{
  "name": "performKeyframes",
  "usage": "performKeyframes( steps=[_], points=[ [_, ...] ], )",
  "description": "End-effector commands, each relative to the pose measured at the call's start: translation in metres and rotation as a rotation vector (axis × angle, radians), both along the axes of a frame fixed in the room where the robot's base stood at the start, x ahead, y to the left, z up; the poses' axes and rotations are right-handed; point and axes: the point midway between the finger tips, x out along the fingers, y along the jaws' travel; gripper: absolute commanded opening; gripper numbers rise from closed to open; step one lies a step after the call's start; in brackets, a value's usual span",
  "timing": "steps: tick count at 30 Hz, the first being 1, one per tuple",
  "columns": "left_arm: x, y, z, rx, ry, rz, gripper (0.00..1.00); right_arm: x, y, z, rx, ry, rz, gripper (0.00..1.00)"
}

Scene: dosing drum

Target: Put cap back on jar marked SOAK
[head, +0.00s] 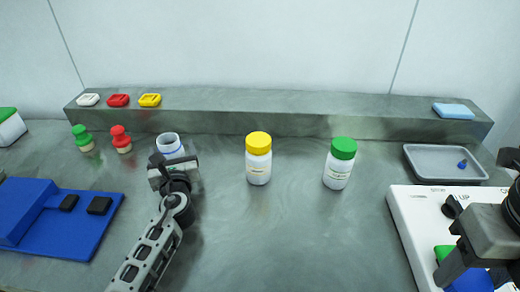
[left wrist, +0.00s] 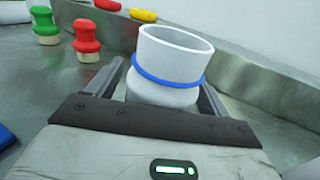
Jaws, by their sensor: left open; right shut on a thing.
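An open white jar (head: 168,143) with a blue ring at its neck stands uncapped at the left of the table; it also shows in the left wrist view (left wrist: 172,62). My left gripper (head: 172,168) is open, with its fingers on either side of this jar. No SOAK mark is readable on it. My right gripper (head: 462,270) is at the lower right, over the white panel, shut on a blue thing (head: 474,281) that is partly hidden and cut by the frame. I cannot tell for sure that it is the cap.
A yellow-capped jar (head: 258,167) and a green-capped jar (head: 339,170) stand mid-table. Green (head: 83,138) and red (head: 121,139) stoppers stand left. A grey tray (head: 420,163) and white panel (head: 408,222) are right; a blue block (head: 35,215) is left. The front middle is clear.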

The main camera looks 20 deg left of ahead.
Motion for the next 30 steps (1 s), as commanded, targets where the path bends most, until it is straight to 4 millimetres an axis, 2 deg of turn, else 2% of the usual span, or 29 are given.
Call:
performKeyframes(
  steps=[2,7,8,20,30],
  points=[
    [0.000,0.000,0.000,0.000,0.000,0.000,0.79,0.000,0.000,0.000,0.000,0.000,0.000,0.31],
    [0.000,0.000,0.000,0.000,0.000,0.000,0.35,0.000,0.000,0.000,0.000,0.000,0.000,0.31],
    [0.000,0.000,0.000,0.000,0.000,0.000,0.30,0.000,0.000,0.000,0.000,0.000,0.000,0.31],
    [0.000,0.000,0.005,0.001,-0.002,0.000,0.30,0.000,0.000,0.002,0.000,0.000,0.000,0.31],
    [-0.004,-0.004,0.040,0.001,-0.003,0.000,0.30,0.000,0.000,0.014,0.000,0.000,0.000,0.31]
  ],
)
